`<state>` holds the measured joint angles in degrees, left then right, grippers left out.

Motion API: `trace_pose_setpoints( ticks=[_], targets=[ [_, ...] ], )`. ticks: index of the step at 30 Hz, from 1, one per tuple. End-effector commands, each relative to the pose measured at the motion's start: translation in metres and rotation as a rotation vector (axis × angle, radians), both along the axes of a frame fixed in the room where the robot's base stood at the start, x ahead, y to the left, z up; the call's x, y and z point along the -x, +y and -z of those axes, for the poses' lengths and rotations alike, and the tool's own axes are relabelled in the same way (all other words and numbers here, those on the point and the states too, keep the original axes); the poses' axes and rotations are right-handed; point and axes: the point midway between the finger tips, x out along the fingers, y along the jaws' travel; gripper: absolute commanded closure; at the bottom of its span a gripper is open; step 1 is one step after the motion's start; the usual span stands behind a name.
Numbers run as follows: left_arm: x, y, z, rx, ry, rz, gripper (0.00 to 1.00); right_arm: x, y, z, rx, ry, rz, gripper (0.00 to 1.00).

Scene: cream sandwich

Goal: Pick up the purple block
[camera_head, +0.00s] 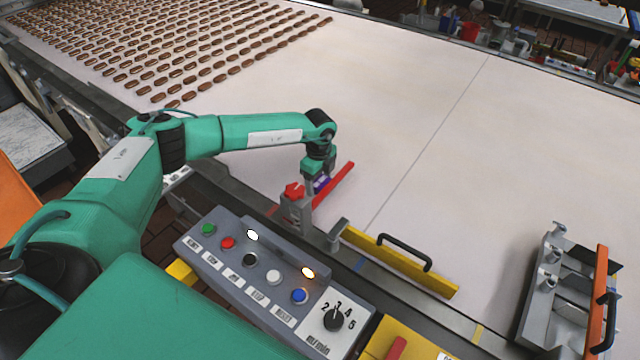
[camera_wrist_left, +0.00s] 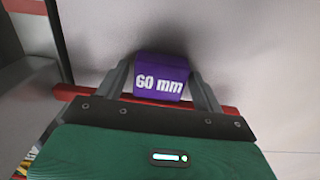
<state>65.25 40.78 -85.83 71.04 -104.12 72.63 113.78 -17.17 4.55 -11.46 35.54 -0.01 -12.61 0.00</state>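The purple block (camera_wrist_left: 161,78), marked "60 mm", lies between the two fingers of my left gripper (camera_wrist_left: 163,85) in the left wrist view. One finger is close along each side of it; I cannot tell whether both touch it. In the head view the block (camera_head: 321,184) shows as a small purple patch under my left gripper (camera_head: 317,186), beside a red bar (camera_head: 334,184) at the belt's near edge. The fingers partly hide it there. My right gripper is not in view.
A grey post with a red top (camera_head: 294,193) stands just left of the gripper. A control panel (camera_head: 272,283) and a yellow bar with a black handle (camera_head: 400,262) are nearer. The white belt (camera_head: 440,150) is clear beyond; rows of brown sandwiches (camera_head: 190,62) lie at the far left.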

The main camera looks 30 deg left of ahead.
Motion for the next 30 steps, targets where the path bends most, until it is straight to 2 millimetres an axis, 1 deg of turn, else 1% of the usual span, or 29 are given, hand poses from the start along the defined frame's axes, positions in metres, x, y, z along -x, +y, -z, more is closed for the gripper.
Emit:
trace_pose_setpoints(
  ticks=[1, 5, 6, 7, 8, 14, 17, 20, 23, 26, 29, 30],
  targets=[
    [0.000, 0.000, 0.000, 0.000, 0.000, 0.000, 0.42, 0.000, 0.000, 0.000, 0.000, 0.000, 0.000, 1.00],
    [0.000, 0.000, 0.000, 0.000, 0.000, 0.000, 0.67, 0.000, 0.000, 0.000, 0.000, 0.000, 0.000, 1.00],
    [0.000, 0.000, 0.000, 0.000, 0.000, 0.000, 0.71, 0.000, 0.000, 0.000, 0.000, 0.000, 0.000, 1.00],
    [0.000, 0.000, -0.001, 0.000, -0.001, 0.000, 0.71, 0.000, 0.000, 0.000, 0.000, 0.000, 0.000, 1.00],
    [0.000, 0.000, -0.001, 0.000, -0.001, 0.000, 0.75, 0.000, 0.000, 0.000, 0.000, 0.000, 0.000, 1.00],
    [0.000, 0.000, -0.002, 0.001, -0.001, 0.000, 0.75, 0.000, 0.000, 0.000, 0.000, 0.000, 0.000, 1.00],
    [-0.001, 0.000, -0.006, 0.001, -0.002, 0.000, 0.75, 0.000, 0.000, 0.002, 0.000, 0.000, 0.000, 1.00],
    [-0.001, 0.001, -0.014, 0.001, -0.002, -0.001, 0.75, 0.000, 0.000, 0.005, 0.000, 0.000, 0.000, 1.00],
    [-0.001, 0.000, -0.029, 0.002, -0.004, 0.001, 0.75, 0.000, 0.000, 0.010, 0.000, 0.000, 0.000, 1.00],
    [-0.001, 0.001, -0.048, 0.002, -0.004, -0.001, 0.75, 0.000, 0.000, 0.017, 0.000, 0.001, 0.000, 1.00],
    [-0.001, 0.000, -0.071, 0.002, -0.006, 0.000, 0.75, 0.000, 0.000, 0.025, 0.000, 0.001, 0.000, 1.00],
    [-0.001, 0.000, -0.081, 0.002, -0.007, 0.001, 0.75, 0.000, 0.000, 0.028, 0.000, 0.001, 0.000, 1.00]
  ],
)
